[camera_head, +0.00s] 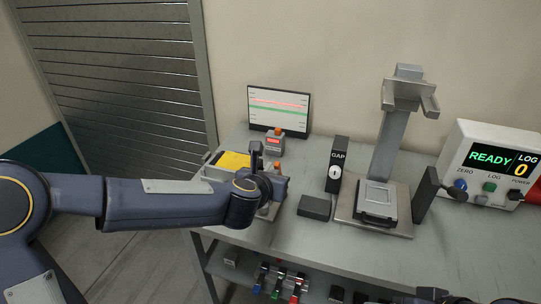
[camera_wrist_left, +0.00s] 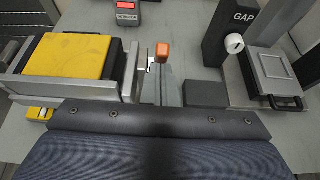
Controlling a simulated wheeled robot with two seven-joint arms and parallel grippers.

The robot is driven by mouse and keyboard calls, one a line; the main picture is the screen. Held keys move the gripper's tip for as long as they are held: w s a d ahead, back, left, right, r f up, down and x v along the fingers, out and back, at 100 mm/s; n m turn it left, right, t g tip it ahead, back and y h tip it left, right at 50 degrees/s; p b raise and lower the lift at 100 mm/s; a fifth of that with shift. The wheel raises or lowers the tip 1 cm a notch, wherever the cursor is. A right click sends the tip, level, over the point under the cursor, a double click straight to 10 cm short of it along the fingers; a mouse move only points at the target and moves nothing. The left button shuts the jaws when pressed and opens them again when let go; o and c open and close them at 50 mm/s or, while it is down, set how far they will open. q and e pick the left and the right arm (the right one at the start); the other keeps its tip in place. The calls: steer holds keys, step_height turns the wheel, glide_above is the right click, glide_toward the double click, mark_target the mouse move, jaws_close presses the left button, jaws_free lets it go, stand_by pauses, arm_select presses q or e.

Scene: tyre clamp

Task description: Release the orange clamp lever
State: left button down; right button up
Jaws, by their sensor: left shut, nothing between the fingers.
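The orange clamp lever shows its orange tip (camera_wrist_left: 163,52) in the left wrist view, standing on a grey metal arm beside the fixture. In the head view the orange tip (camera_head: 278,166) shows just right of my gripper. The grey clamp fixture (camera_wrist_left: 130,74) holds a yellow block (camera_wrist_left: 72,60), partly hidden by my forearm in the head view. My left gripper (camera_head: 257,153) is shut and empty, close to the lever on its left side in the head view. Whether it touches the lever cannot be told. My right gripper does not show clearly.
A detector box (camera_head: 271,145) with an orange top stands behind the fixture. A dark block (camera_head: 315,207), a GAP gauge (camera_head: 335,165) and a grey stand (camera_head: 391,130) are to the right. A READY display box (camera_head: 488,162) is at far right. Bare table (camera_head: 285,232) lies in front.

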arm_select(q)
steer(key=shift+w+d+r+g+p, duration=0.1)
steer(key=shift+w+r+g+p, duration=0.3)
steer(key=shift+g+p, duration=0.35)
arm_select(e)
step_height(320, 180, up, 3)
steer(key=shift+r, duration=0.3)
arm_select(q)
steer(key=shift+r+p, duration=0.7)
steer(key=shift+r, duration=0.05)
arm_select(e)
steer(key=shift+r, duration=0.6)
